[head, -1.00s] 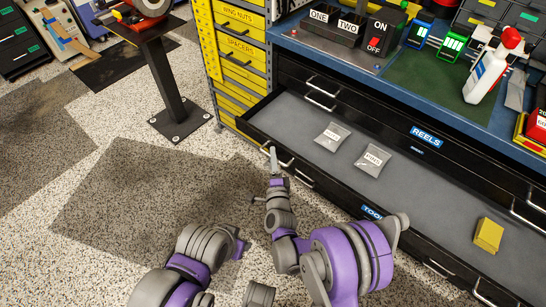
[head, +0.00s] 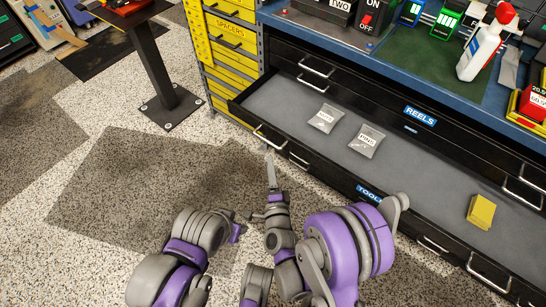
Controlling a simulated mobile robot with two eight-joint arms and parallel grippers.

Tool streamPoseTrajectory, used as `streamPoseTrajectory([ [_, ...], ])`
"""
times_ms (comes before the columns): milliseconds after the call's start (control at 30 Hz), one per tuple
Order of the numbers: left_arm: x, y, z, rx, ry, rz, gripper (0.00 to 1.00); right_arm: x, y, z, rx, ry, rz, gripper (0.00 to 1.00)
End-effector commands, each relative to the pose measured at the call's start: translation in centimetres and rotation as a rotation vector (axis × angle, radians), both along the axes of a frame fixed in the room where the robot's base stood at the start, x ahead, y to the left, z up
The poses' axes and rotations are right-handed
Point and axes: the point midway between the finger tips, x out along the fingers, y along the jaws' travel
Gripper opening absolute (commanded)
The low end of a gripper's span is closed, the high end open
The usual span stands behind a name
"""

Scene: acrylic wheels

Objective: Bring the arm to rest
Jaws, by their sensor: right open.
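My right gripper (head: 261,193) hangs low in front of the open drawer (head: 270,104), over the speckled floor. Its fingers are spread and nothing shows between them. The upper finger points toward the drawer's front handle, and I cannot tell how far apart they are. The purple and grey links of my right arm fold at the lower middle. My left arm shows at the lower left, bent, but its gripper is not in view.
The drawer holds two labelled clear bags (head: 325,118) (head: 367,140) and a yellow block (head: 481,212). A blue workbench (head: 390,60) with a white bottle (head: 482,52) stands above. A stand's post (head: 153,65) is at upper left. Floor (head: 110,190) at left is clear.

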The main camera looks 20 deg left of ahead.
Motion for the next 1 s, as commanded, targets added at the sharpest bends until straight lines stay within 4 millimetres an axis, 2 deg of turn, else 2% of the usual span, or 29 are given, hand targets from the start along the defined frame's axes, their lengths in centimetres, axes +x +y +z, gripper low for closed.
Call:
streamPoseTrajectory([
  [300, 0.0, 0.0, 0.0, 0.000, 0.000, 0.000, 0.50, 0.2, -0.2, 0.2, -0.016, 0.000, 0.002, 0.45],
  [467, 0.0, 0.0, 0.0, 0.000, 0.000, 0.000, 0.50, 1.3, -1.9, 1.7, -0.150, 0.012, 0.027, 0.45],
  [633, 0.0, 0.0, 0.0, 0.000, 0.000, 0.000, 0.50, 2.0, -5.9, 3.9, -0.416, 0.049, 0.086, 0.45],
  [767, 0.0, 0.0, 0.0, 0.000, 0.000, 0.000, 0.50, 1.1, -9.7, 4.9, -0.623, 0.094, 0.140, 0.45],
  [867, 0.0, 0.0, 0.0, 0.000, 0.000, 0.000, 0.50, -0.3, -13.0, 5.5, -0.777, 0.138, 0.186, 0.45],
  [1000, 0.0, 0.0, 0.0, 0.000, 0.000, 0.000, 0.50, -3.5, -17.8, 5.8, -0.979, 0.217, 0.259, 0.45],
])
